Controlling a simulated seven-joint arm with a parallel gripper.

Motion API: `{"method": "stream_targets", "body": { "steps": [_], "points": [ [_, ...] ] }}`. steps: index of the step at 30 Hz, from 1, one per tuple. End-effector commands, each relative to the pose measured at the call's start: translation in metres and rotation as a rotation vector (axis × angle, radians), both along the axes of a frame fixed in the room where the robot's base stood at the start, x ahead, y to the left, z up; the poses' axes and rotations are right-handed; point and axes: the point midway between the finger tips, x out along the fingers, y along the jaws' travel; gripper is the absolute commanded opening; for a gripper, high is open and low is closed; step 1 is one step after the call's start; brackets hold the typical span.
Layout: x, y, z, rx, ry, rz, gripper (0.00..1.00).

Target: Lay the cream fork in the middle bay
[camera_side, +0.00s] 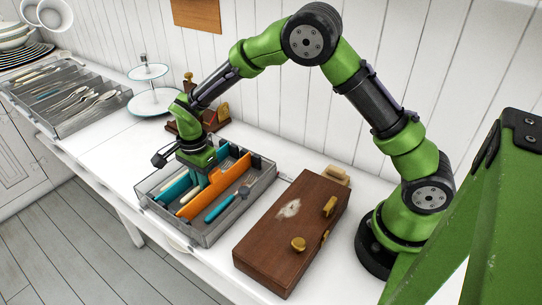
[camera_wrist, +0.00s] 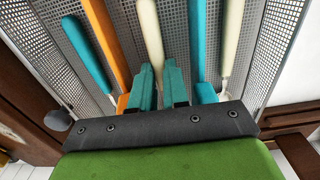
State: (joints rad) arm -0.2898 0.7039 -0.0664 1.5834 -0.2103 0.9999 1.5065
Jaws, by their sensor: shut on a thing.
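The cream fork (camera_wrist: 150,32) shows as a cream handle running down to my gripper (camera_wrist: 158,75) in the wrist view. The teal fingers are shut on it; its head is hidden. In the wrist view it lies over the middle bay, between the orange divider (camera_wrist: 104,40) and a teal divider (camera_wrist: 206,45). I cannot tell whether it touches the bay floor. In the side view my gripper (camera_side: 202,180) points down into the grey mesh tray (camera_side: 232,228), whose orange divider (camera_side: 222,182) also shows there.
A teal-handled utensil (camera_side: 222,207) lies in the bay beyond the orange divider. Another cream handle (camera_wrist: 231,40) lies in the opposite bay. A brown wooden case (camera_side: 290,235) stands close right of the tray. A second cutlery tray (camera_side: 65,95) and a tiered stand (camera_side: 155,100) are leftward.

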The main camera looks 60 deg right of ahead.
Motion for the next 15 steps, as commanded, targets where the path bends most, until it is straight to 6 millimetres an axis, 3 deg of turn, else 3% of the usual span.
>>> {"method": "stream_targets", "body": {
  "steps": [1,2,7,15],
  "points": [
    [0.0001,0.0000,0.0002,0.000,0.000,0.000,0.00],
    [0.0001,0.0000,0.0002,0.000,0.000,0.000,0.19],
    [0.0001,0.0000,0.0002,0.000,0.000,0.000,0.44],
    [0.0000,0.0000,0.0021,0.000,0.000,0.000,0.44]
  ]
}}
